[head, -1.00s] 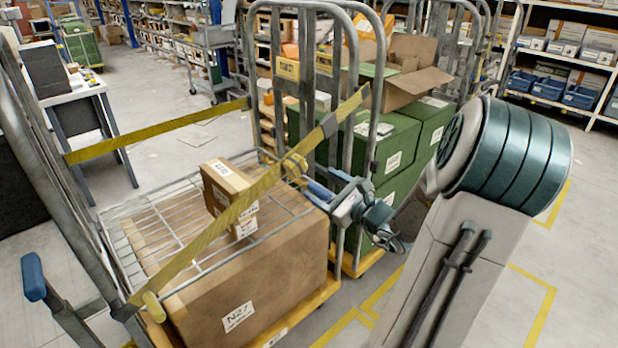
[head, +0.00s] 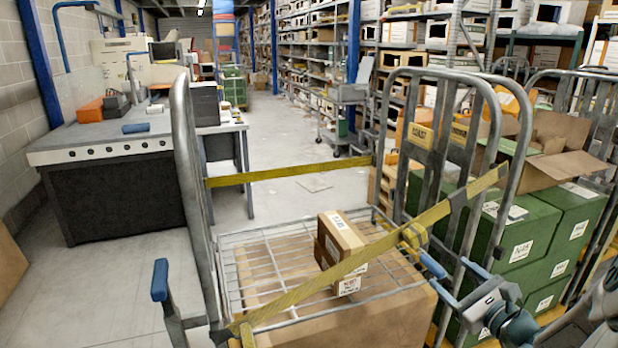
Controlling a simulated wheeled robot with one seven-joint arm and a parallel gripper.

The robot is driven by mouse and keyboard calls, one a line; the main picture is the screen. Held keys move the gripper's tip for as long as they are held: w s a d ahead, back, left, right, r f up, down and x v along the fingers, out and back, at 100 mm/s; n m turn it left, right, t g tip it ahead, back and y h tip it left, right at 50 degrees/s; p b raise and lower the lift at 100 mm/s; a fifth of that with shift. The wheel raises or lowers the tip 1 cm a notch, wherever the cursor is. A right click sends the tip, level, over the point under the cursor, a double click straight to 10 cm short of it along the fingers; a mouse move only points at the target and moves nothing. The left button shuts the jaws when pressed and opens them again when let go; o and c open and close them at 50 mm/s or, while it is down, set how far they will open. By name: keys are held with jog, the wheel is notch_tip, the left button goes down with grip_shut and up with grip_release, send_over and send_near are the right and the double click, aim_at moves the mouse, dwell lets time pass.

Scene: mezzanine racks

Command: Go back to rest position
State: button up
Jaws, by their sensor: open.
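My gripper (head: 454,268) is at the lower right, beside the right end frame of the roll cage (head: 189,205). Its blue-tipped fingers are open, and I see nothing held between them. They are just below a yellow buckle (head: 412,238) near the yellow strap (head: 330,275), which runs diagonally across the front of the cage. I cannot tell whether a finger touches the cage frame. A small brown carton (head: 340,238) sits on the cage's wire shelf (head: 285,250), above a large brown box (head: 375,322). My arm is mostly cut off at the right edge.
A second cage with green crates (head: 520,240) and an open carton (head: 560,150) stands close on the right. A second yellow strap (head: 290,174) crosses the back of the first cage. A workbench (head: 105,150) is at left.

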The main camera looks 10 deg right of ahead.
jog(key=s+a+f+n+g+y, duration=0.1)
jog(key=s+a+n+g+y, duration=0.15)
jog(key=a+n+g, duration=0.65)
jog(key=s+a+f+n+g+y, duration=0.25)
jog(key=a+n, duration=0.35)
jog(key=a, duration=0.8)
jog(key=s+a+r+n+g+h+p, duration=0.1)
jog(key=s+r+n+g+h, duration=0.2)
jog(key=s+n+h, duration=0.5)
jog(key=shift+s+r+n+h, duration=0.3)
jog(key=shift+r+n+h, duration=0.15)
jog(key=shift+n, duration=2.55)
